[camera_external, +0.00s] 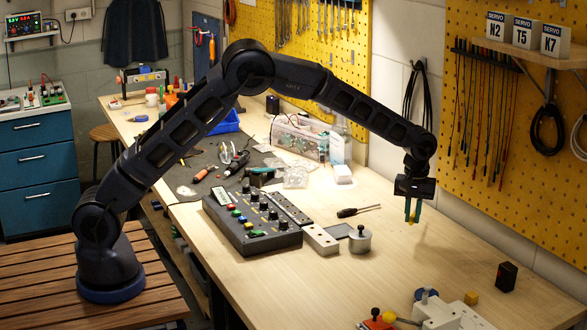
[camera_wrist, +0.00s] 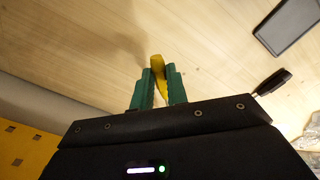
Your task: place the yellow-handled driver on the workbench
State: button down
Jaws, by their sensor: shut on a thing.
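My gripper (camera_external: 412,210) hangs over the right part of the wooden workbench (camera_external: 470,262), pointing down, with its green fingers shut on the yellow-handled driver (camera_external: 411,220). In the wrist view the driver's yellow handle (camera_wrist: 157,66) is pinched between the two green fingers (camera_wrist: 158,88). Only a little yellow shows in the external view, and the driver's shaft cannot be made out. A shadow lies on the bench in both views, and the driver seems to be above the wood.
A black-handled screwdriver (camera_external: 357,211) lies left of my gripper. A lidded metal pot (camera_external: 360,240) and a button panel (camera_external: 250,225) stand further left. Bare wood surrounds the spot below my gripper.

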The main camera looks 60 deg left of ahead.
aim_at(410, 241)
jog(key=shift+f, duration=2.75)
jog(key=shift+f, duration=0.1)
jog(key=c, duration=1.4)
grip_release()
